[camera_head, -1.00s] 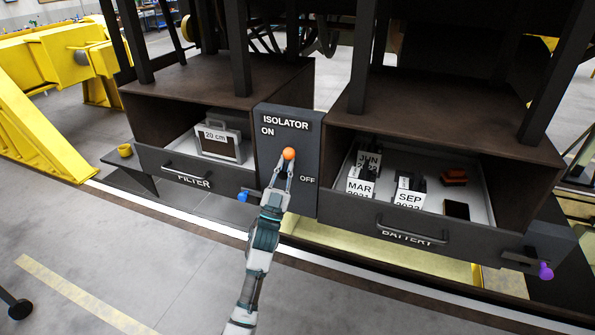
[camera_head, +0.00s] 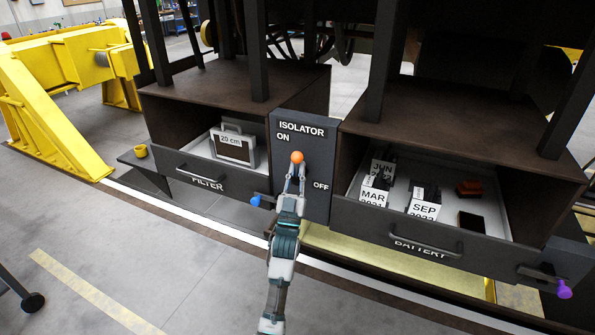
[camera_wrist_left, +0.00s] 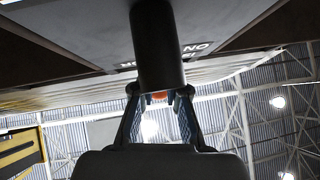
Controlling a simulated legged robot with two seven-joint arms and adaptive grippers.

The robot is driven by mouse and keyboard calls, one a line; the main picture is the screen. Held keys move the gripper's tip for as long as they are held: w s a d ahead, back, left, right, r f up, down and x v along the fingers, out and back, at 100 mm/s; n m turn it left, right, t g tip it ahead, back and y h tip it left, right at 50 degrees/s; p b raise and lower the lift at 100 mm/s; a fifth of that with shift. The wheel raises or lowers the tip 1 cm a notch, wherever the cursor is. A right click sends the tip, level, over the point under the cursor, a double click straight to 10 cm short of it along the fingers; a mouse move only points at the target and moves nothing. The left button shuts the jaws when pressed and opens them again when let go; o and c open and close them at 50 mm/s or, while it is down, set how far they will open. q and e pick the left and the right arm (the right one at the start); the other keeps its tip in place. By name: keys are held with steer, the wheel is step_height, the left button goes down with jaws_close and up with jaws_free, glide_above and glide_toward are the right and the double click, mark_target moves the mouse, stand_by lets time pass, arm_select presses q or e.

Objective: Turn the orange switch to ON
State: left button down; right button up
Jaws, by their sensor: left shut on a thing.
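The orange switch (camera_head: 297,157) is a round orange knob on the dark isolator panel (camera_head: 315,150). It sits below and right of the word ON and above and left of the word OFF. My left gripper (camera_head: 296,172) comes up from below and is shut on the switch. In the left wrist view my left gripper (camera_wrist_left: 160,100) has its fingers on either side of a small orange patch of the switch (camera_wrist_left: 160,95), at the end of a dark cylinder. The fingers hide much of the switch there. My right gripper is in neither view.
An open filter drawer (camera_head: 200,173) is left of the panel, with a blue knob (camera_head: 255,200) near it. An open battery drawer (camera_head: 400,236) with labelled blocks is at right, with a purple knob (camera_head: 564,290). Yellow stands (camera_head: 50,110) are at far left.

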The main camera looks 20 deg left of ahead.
arm_select(q)
steer(key=c, duration=1.2)
jaws_free()
steer(key=shift+w, duration=0.1)
steer(key=v, duration=1.2)
steer(key=shift+f, duration=0.1)
